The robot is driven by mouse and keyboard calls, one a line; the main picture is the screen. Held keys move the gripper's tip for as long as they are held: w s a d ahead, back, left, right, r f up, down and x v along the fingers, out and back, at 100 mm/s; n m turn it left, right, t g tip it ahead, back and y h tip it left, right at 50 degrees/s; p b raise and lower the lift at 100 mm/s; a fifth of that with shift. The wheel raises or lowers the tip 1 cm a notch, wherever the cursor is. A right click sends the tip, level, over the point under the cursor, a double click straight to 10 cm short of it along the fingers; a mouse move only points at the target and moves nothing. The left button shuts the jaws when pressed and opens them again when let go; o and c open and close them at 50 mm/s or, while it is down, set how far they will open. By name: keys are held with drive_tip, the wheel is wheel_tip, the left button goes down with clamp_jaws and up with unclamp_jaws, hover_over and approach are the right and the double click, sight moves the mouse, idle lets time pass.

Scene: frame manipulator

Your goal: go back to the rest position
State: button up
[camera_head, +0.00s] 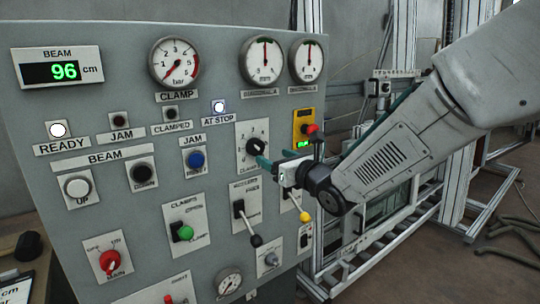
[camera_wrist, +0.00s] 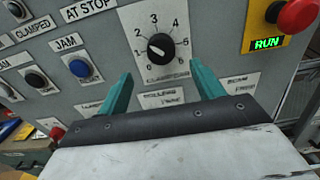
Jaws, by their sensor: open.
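My gripper (camera_head: 274,159) is in front of the control panel (camera_head: 150,100), at the right part of its face. In the wrist view my gripper (camera_wrist: 164,82) is open, its two teal fingers apart with nothing between them. A black rotary knob (camera_wrist: 160,48) on a plate numbered 0 to 6 lies ahead, beyond the fingertips. In the head view the same knob (camera_head: 255,147) is just up and left of the fingers. I cannot tell whether a finger touches the panel.
A red button on a yellow plate (camera_head: 304,129) with a green RUN display is close above my gripper. A yellow-tipped lever (camera_head: 304,216) and a black-tipped lever (camera_head: 256,240) stick out below. Metal framing (camera_head: 400,215) stands behind my arm at right.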

drive_tip(key=shift+s, duration=0.1)
drive_tip(key=s+d+f+m+g+h, duration=0.1)
drive_tip(key=d+f+m+g+h, duration=0.3)
drive_tip(key=f+m, duration=0.65)
drive_tip(key=s+d+f+m+g+h, duration=0.1)
drive_tip(key=s+d+m+g+h, duration=0.3)
drive_tip(key=s+d+m, duration=0.6)
drive_tip(key=s+d+r+m+g, duration=0.2)
drive_tip(key=s+d+m, duration=0.1)
drive_tip(key=s+m, duration=0.4)
drive_tip(key=s+d+r+m+g+h, duration=0.1)
drive_tip(key=s+d+r+m, duration=0.1)
drive_tip(key=s+m, duration=0.6)
drive_tip(key=s+d+r+m+g+h, duration=0.1)
drive_tip(key=s+d+r+m+g, duration=0.1)
drive_tip(key=s+m, duration=0.5)
drive_tip(key=s+d, duration=0.1)
drive_tip(key=s, duration=0.4)
drive_tip(key=shift+s+d+r+g, duration=0.15)
drive_tip(key=shift+s+d+g, duration=0.05)
drive_tip(key=shift+d+g, duration=0.1)
